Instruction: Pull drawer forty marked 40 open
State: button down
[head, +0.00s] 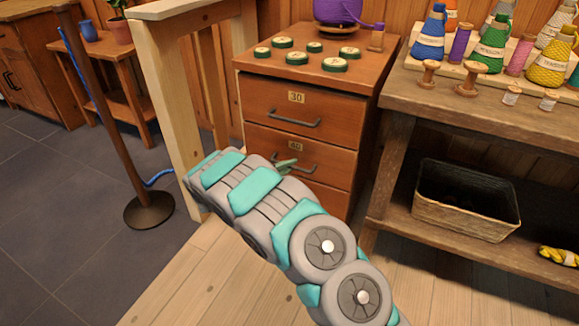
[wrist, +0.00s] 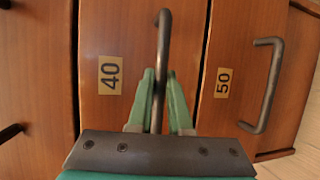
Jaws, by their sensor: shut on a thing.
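Drawer 40 (head: 325,161) is the middle front of a wooden cabinet, with a brass plate marked 40 (head: 295,146). In the head view it looks level with the drawer above. Its dark bar handle (wrist: 164,40) runs between my gripper's fingers in the wrist view. My gripper (wrist: 158,88) has green fingers, shut on the handle from both sides. In the head view my gripper (head: 287,164) is at the handle, and my arm hides part of the cabinet below it.
Drawer 30 (head: 270,118) is above, and drawer 50 (wrist: 245,30) shows beside drawer 40 in the wrist view. A wooden post frame (head: 172,90) stands close on the left. A workbench (head: 400,105) with a basket (head: 465,205) below is on the right. Bare floor (head: 170,270) lies in front.

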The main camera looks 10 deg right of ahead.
jog(key=s+a+b, duration=0.3)
jog(key=s+a, duration=0.5)
jog(key=s, duration=0.3)
jog(key=s+a+b, duration=0.4)
jog(key=s+a, duration=0.5)
jog(key=s, duration=0.3)
jog(key=shift+s, duration=0.2)
jog(key=c, duration=0.8)
grip_release()
jog(key=shift+c, duration=0.2)
jog(key=shift+a, duration=0.1)
jog(key=v, duration=0.7)
jog(key=shift+s+a, duration=0.15)
jog(key=shift+a, duration=0.05)
